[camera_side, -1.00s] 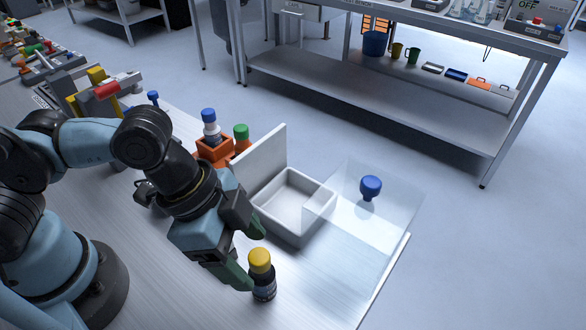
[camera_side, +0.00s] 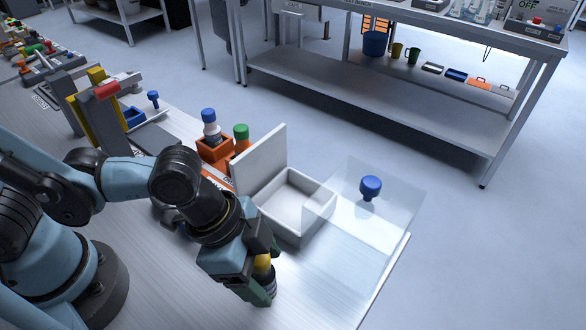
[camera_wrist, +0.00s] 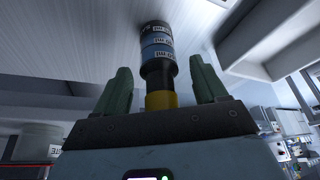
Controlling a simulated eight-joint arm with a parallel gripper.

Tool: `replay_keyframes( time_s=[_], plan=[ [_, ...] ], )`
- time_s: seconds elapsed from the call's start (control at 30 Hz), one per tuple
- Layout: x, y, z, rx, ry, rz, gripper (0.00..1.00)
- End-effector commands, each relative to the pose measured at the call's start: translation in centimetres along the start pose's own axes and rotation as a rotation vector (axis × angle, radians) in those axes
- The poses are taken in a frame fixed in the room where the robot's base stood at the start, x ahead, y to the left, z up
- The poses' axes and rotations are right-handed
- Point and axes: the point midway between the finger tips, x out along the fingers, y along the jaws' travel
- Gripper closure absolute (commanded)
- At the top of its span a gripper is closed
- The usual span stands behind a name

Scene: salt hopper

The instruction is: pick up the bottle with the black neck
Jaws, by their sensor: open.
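The bottle with the black neck (camera_wrist: 157,47) stands between my fingers in the wrist view, with a yellow cap, a black neck and shoulder, and blue labelled bands. In the side view the bottle (camera_side: 269,284) stands near the table's front edge, partly hidden by my gripper (camera_side: 266,272). My gripper is open, with one green finger on each side of the bottle. In the wrist view, gaps show between the bottle and both fingers of the gripper (camera_wrist: 160,82). The cap lies nearest the palm.
A white tray (camera_side: 318,221) with an upright white panel (camera_side: 262,160) stands just behind. A clear sheet (camera_side: 345,235) with a blue knob (camera_side: 371,187) is to the right. A blue-capped bottle (camera_side: 211,130) and a green-capped bottle (camera_side: 241,141) stand by an orange holder (camera_side: 212,155).

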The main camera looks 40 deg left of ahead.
Motion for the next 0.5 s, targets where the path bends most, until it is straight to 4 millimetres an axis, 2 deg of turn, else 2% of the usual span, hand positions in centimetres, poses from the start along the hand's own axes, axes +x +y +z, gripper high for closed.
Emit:
replay_keyframes(
  time_s=[0.1, 0.5],
  plan=[
    [-0.01, 0.00, 0.00, 0.000, 0.000, 0.000, 0.30],
    [-0.02, 0.00, 0.00, 0.000, 0.000, 0.000, 0.91]
  ],
)
